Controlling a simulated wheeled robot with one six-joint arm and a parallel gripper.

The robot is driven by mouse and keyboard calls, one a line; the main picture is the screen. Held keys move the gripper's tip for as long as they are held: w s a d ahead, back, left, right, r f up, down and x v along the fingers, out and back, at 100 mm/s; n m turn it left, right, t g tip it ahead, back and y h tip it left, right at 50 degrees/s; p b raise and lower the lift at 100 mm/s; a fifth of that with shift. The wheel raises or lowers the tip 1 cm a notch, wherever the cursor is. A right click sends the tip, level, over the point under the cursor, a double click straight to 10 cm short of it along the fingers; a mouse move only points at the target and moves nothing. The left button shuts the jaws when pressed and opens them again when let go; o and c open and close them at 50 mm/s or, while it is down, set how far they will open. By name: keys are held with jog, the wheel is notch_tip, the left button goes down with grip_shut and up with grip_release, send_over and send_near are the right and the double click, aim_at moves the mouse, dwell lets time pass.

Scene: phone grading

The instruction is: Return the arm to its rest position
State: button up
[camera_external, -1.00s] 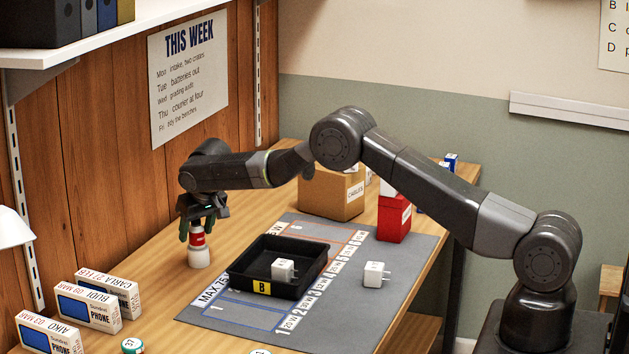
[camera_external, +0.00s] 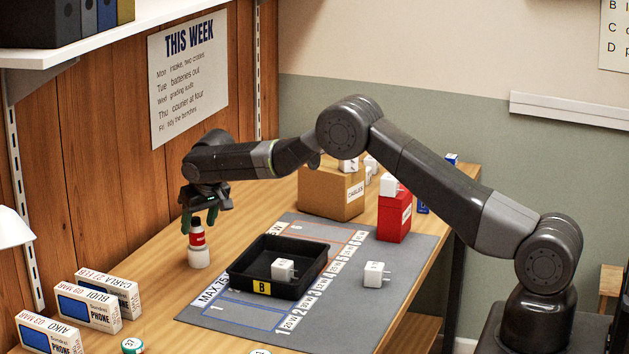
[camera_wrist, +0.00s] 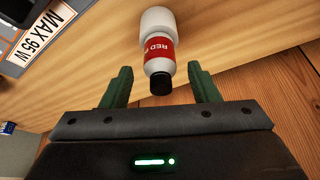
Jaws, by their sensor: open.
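My gripper (camera_external: 199,219) is open, with its green-tipped fingers pointing down just above a small bottle (camera_external: 197,240). The bottle is white with a red label and a black cap, and stands upright on a white round base on the wooden table. In the wrist view the bottle (camera_wrist: 159,62) lies ahead between the two open fingers of my gripper (camera_wrist: 160,88), apart from both. My arm stretches out over the table from its base at the right.
A black tray (camera_external: 237,271) marked B holds a white charger and sits on the grey mat (camera_external: 400,255). Another white charger (camera_external: 376,275) stands on the mat. A cardboard box (camera_external: 330,197) and red box (camera_external: 394,219) stand behind. Phone boxes (camera_external: 90,303) stand front left.

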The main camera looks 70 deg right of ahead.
jog(key=b+v, duration=0.2)
jog(key=v, duration=0.6)
jog(key=p+x, duration=0.3)
jog(key=x, duration=0.8)
jog(key=shift+w, duration=0.1)
notch_tip(320, 180, up, 10)
jog(key=shift+r+b, duration=0.1)
jog(key=shift+b, duration=0.95)
jog(key=s+d+f+n+b, duration=0.1)
jog(key=s+d+b, duration=0.2)
jog(key=s+d, duration=1.35)
jog(key=s+f+b, duration=0.1)
jog(key=s+f, duration=0.1)
jog(key=s, duration=1.2)
jog(key=s+d+f+b, duration=0.1)
jog(key=s+b, duration=0.1)
jog(key=s, duration=1.1)
jog(key=shift+s+d+f+n+y, duration=0.3)
jog(key=shift+s+f, duration=0.05)
